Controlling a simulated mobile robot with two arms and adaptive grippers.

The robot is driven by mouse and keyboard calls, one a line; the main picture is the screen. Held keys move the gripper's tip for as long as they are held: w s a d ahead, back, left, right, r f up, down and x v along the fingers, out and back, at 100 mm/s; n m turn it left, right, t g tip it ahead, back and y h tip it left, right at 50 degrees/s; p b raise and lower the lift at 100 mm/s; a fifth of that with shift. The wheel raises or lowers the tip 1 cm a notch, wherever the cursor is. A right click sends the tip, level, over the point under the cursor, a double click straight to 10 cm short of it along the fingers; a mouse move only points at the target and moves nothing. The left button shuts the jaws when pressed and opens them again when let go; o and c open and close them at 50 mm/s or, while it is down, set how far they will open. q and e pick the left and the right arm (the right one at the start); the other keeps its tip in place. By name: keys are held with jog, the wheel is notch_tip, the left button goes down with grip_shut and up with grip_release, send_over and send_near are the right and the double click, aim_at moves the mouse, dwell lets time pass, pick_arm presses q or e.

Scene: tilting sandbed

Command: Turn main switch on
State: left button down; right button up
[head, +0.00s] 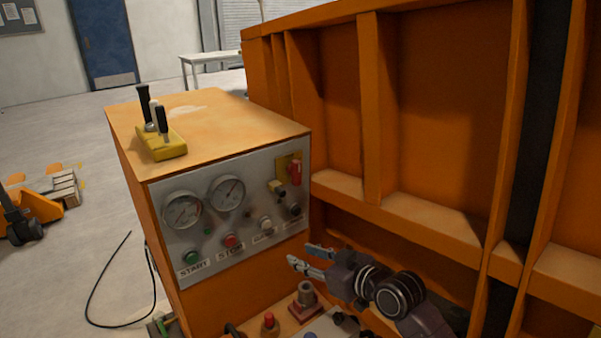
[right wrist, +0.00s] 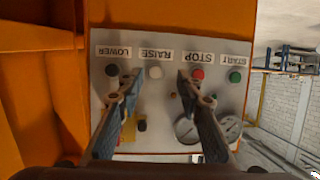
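The grey control panel (head: 240,215) is on the front of an orange cabinet. At its upper right a yellow plate carries a red switch handle (head: 295,172), which looks like the main switch. My right gripper (head: 306,257) is open and empty, in front of the panel's lower right and below the switch. Its two fingers also show in the right wrist view (right wrist: 158,84). My left gripper is not in view.
The panel has gauges (head: 183,211), a green START button (head: 192,257) and a red STOP button (head: 231,241). RAISE and LOWER buttons sit to the right. Levers on a yellow base (head: 162,143) stand on the cabinet top. A large orange ribbed wall (head: 430,195) is close on the right.

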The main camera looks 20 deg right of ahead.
aim_at(299, 173)
jog(key=w+d+r+t, duration=0.2)
jog(key=w+d+r, duration=0.15)
jog(key=r, duration=0.35)
jog(key=w+d+r+t, duration=0.2)
jog(key=w+d+r, duration=0.1)
jog(key=w+r, duration=0.3)
jog(key=shift+m+y, duration=0.3)
jog(key=shift+m, duration=0.1)
jog(key=shift+a+r+p+x, duration=0.15)
jog(key=shift+p+x, duration=0.15)
jog(key=shift+x, duration=0.8)
jog(key=shift+a+r+p+x, duration=0.15)
jog(key=shift+p+x, duration=0.2)
jog(key=shift+x, duration=0.75)
jog(key=shift+r+p+x, duration=0.15)
jog(key=shift+p+x, duration=0.15)
jog(key=shift+x, duration=0.75)
jog(key=shift+s, duration=0.1)
jog(key=shift+c, duration=0.2)
grip_shut()
